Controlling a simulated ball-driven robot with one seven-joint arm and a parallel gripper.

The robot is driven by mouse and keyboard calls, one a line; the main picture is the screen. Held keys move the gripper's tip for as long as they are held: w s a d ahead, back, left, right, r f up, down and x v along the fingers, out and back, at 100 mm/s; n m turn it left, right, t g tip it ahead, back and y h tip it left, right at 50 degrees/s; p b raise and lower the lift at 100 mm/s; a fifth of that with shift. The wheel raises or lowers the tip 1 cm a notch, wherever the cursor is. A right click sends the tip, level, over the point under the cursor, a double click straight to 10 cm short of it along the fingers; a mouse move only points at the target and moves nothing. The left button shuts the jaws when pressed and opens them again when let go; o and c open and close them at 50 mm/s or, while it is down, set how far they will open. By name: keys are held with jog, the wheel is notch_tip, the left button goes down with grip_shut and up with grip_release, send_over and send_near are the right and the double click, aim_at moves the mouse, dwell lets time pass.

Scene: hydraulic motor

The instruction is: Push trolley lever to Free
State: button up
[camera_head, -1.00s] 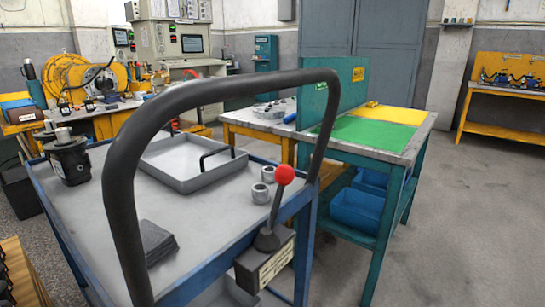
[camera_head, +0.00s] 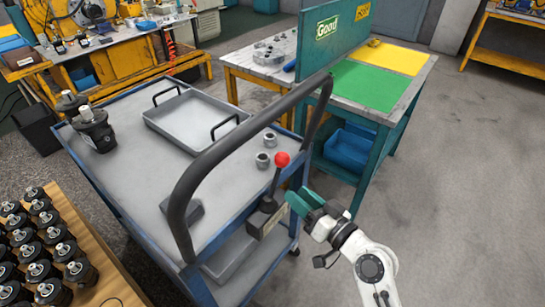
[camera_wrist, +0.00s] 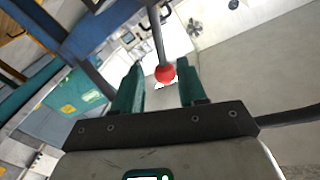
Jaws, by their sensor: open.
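The trolley (camera_head: 150,115) is a blue-framed cart with a grey top and a black tubular handle (camera_head: 215,155). Its lever (camera_head: 276,182) has a red ball knob (camera_head: 282,159) and a thin metal shaft, leaning slightly right, on a dark box (camera_head: 266,216) with a pale label too small to read. My gripper (camera_head: 302,202) has green fingers, open and empty, just right of the lever box and lower than the knob in the head view. In the wrist view the knob (camera_wrist: 165,74) appears between the open fingers (camera_wrist: 158,82), with the shaft running upward. I cannot tell whether they touch.
A grey tray (camera_head: 190,125), two metal rings (camera_head: 266,150) and black motors (camera_head: 95,130) are on the trolley. A green-framed table (camera_head: 375,90) stands behind right. Several motors cover a wooden surface (camera_head: 100,280) at lower left. The floor (camera_head: 460,190) on the right is clear.

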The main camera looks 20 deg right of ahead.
aim_at(277, 174)
jog(key=p+x, duration=0.2)
jog(key=x, duration=0.9)
jog(key=shift+d+r, duration=0.1)
jog(key=shift+d, duration=0.05)
grip_shut()
dwell(0.3)
